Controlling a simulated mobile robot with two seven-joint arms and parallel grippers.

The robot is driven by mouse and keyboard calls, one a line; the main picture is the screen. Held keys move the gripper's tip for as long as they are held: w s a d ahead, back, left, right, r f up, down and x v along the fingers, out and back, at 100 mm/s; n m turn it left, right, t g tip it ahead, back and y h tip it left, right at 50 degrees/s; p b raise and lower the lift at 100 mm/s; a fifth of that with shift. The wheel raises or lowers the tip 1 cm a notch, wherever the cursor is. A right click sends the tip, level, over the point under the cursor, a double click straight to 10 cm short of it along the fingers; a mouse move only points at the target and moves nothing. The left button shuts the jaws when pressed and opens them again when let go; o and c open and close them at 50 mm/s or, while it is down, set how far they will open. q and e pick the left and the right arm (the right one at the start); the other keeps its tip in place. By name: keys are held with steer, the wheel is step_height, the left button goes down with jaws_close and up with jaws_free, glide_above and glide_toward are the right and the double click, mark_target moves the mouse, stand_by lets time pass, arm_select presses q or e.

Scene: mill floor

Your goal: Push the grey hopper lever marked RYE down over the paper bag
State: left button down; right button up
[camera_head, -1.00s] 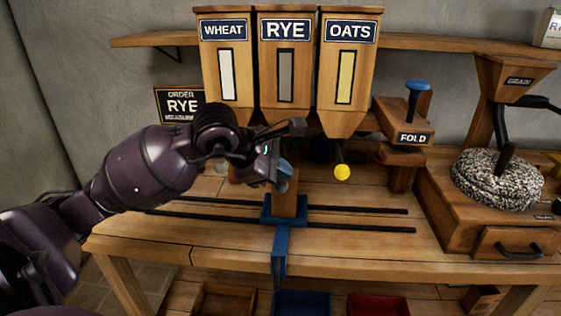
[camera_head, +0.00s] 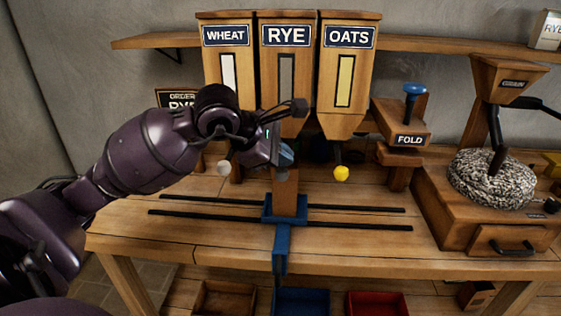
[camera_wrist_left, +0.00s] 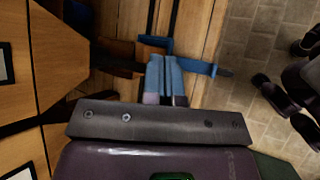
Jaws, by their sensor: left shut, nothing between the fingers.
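The hopper marked RYE (camera_head: 287,62) is the middle one of three wooden hoppers, with a grey window strip. Its grey lever does not show; my left gripper (camera_head: 285,158) is in front of that place. The gripper is shut and empty, its fingers pointing down below the RYE hopper. In the left wrist view the closed blue-grey fingers (camera_wrist_left: 166,80) point toward the bench. A brown upright shape, probably the paper bag (camera_head: 285,188), stands on the blue carriage (camera_head: 283,215) beneath the fingers. I cannot tell whether the fingers touch anything. My right gripper is out of view.
A white knob (camera_head: 223,168) under WHEAT and a yellow knob (camera_head: 341,173) under OATS flank the gripper. Black rails (camera_head: 365,208) cross the bench. The FOLD block (camera_head: 408,125) and grain mill (camera_head: 495,180) stand right.

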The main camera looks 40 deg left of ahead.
arm_select(q)
steer(key=shift+r+p, duration=0.35)
steer(key=shift+r, duration=0.7)
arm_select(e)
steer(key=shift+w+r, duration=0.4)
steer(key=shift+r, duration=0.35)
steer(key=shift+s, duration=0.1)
arm_select(q)
steer(key=shift+r, duration=0.1)
steer(key=shift+r+p, duration=0.3)
steer(key=shift+r, duration=0.3)
step_height(320, 180, up, 4)
steer(key=shift+f+p, duration=0.25)
steer(key=shift+p, duration=0.45)
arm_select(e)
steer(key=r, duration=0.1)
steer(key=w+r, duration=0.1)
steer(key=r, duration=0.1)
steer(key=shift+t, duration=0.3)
